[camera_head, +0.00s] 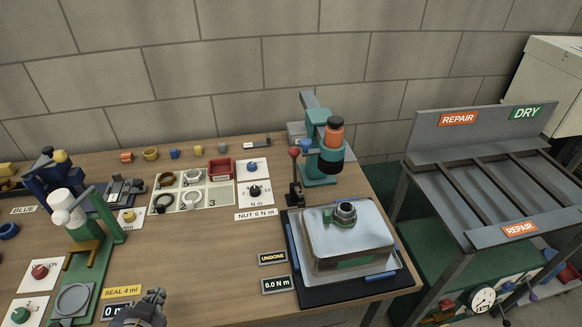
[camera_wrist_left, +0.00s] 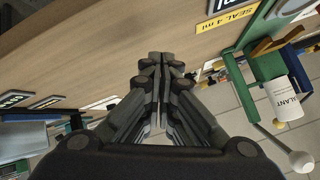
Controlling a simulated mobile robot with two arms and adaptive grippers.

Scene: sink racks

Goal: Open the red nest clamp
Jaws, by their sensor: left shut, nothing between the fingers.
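The clamp with the red ball knob (camera_head: 294,153) stands in the head view at the back left corner of the dark nest (camera_head: 312,292). Its dark lever is upright and its black base (camera_head: 295,196) is close beside the grey metal housing (camera_head: 322,248) in the nest. I cannot tell whether its foot touches the housing. My left gripper (camera_head: 153,299) is at the bottom of the head view, well to the left of and nearer than the clamp. In the left wrist view its fingers (camera_wrist_left: 158,62) are together and empty. My right gripper is not in view.
A teal press (camera_head: 318,165) stands behind the clamp. The green sealant stand (camera_head: 85,255) is left of my gripper, its bottle (camera_wrist_left: 284,98) showing in the wrist view. A parts tray (camera_head: 222,194) lies behind. A grey repair rack (camera_head: 470,180) stands right.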

